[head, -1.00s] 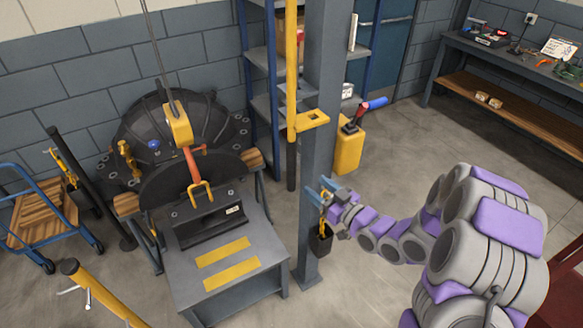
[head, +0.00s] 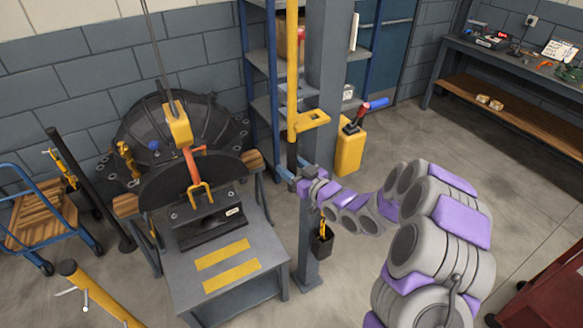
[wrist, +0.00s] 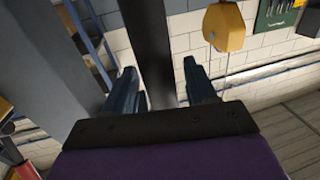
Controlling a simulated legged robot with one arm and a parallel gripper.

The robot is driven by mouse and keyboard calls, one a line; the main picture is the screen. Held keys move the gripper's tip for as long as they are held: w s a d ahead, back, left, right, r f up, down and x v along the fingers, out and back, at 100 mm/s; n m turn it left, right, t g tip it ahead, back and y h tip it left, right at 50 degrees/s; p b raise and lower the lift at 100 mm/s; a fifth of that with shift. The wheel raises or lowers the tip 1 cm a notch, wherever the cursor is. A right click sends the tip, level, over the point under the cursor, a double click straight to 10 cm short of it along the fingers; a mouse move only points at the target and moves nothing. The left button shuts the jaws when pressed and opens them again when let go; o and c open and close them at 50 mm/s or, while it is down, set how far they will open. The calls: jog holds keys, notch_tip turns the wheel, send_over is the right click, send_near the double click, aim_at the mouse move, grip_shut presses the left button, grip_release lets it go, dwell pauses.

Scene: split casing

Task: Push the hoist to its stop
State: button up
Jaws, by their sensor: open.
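The yellow hoist block (head: 178,127) hangs on a cable at the left, with an orange-red hook and a yellow shackle (head: 201,192) below it. It seems to be the yellow block (wrist: 223,27) in the wrist view. A long yellow lever (head: 292,60) with a dark lower end (head: 291,155) hangs beside the grey post (head: 325,110). My gripper (head: 286,181) is open near that dark end. In the wrist view my fingers (wrist: 163,88) stand on either side of a dark upright bar (wrist: 150,50); contact cannot be told.
A dark casing (head: 175,130) stands behind a grey table (head: 235,275) with yellow strips. A pouch (head: 321,242) hangs on the post. A blue cart (head: 40,215) and yellow rail (head: 100,290) are left; a workbench (head: 510,80) is right.

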jog(key=shift+c, duration=0.4)
grip_shut()
